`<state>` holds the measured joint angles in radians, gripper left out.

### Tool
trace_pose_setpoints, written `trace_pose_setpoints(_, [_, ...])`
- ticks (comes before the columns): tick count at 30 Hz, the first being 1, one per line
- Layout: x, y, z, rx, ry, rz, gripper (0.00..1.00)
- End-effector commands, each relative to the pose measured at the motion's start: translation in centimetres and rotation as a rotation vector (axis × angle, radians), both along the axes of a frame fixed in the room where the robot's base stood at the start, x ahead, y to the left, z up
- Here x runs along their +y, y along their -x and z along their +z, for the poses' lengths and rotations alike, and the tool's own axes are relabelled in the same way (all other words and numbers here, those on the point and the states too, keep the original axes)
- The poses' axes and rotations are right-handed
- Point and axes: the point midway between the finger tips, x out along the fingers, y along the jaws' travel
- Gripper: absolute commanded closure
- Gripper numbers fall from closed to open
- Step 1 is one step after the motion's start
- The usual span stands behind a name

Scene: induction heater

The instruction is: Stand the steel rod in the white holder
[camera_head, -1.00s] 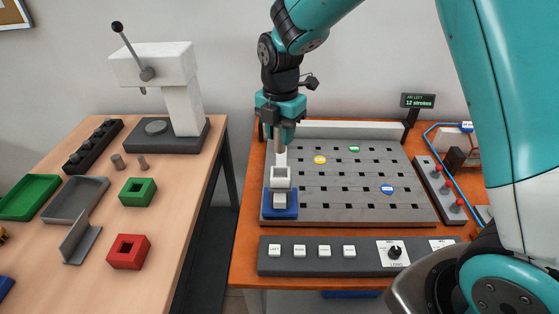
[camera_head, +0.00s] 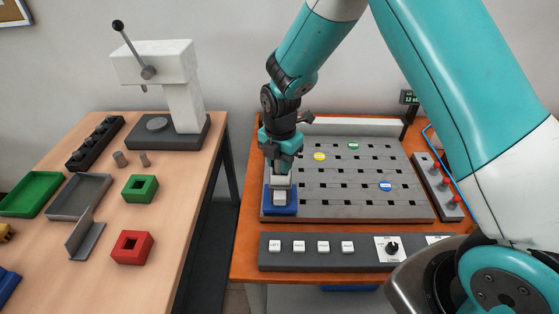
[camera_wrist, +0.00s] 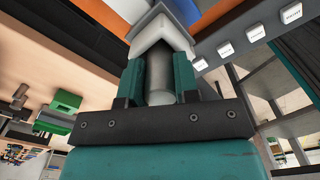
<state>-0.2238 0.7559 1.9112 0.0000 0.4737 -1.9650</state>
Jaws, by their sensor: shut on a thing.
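My gripper (camera_head: 281,166) is directly over the white holder (camera_head: 280,182), low and close to it. In the wrist view my gripper (camera_wrist: 160,80) is shut on the steel rod (camera_wrist: 159,75), a grey cylinder between the teal fingers. The rod's far end meets the white holder (camera_wrist: 158,30), and its tip is hidden there. How deep it sits I cannot tell. The holder stands on a blue block (camera_head: 282,212) at the left front of the slotted grey board. In the head view the gripper hides the rod.
The slotted grey board (camera_head: 350,208) carries yellow, green and blue discs. A button panel (camera_head: 315,262) lies in front and a red-knobbed strip (camera_head: 432,178) at right. The left table holds a lever press (camera_head: 180,100), trays, and green (camera_head: 140,189) and red (camera_head: 131,248) square blocks.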

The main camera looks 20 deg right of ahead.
Motion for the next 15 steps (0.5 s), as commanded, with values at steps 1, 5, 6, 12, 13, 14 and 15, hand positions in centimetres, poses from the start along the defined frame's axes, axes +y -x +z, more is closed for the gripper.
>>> trace_pose_setpoints(1, [0.00,-0.02,-0.27,-0.001,-0.001,0.000,1.00])
trace_pose_setpoints(5, [0.01,-0.01,-0.46,0.000,0.000,0.000,0.64])
trace_pose_setpoints(6, [0.01,-0.01,-0.44,0.000,0.000,0.000,0.55])
trace_pose_setpoints(12, [0.00,0.00,-0.43,0.000,0.000,0.000,0.46])
trace_pose_setpoints(13, [-0.01,0.01,-0.43,0.000,0.000,0.000,0.46])
trace_pose_setpoints(14, [-0.01,0.01,-0.43,0.000,0.000,0.000,0.46])
trace_pose_setpoints(15, [0.00,0.00,-0.37,0.000,0.000,0.000,0.46])
